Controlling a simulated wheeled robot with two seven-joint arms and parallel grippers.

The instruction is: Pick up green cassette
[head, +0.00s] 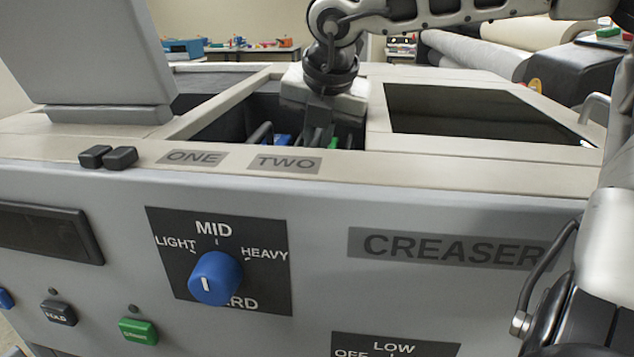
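A small green patch (333,144), likely the green cassette, shows low in the open bay behind the label TWO. Most of it is hidden by the bay's front edge and my gripper. My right gripper (318,138) points down into this bay, its fingers close beside the green patch. The fingertips are hidden below the front edge, so I cannot tell whether they are open or touch it. A blue piece (283,140) shows just left of the fingers. My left gripper is not in view.
The bay's pale front rim (400,163) and side walls closely surround the gripper. A grey upright housing (85,50) stands at left. A dark recessed panel (470,112) lies right of the bay. A blue knob (215,278) sticks out of the front panel.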

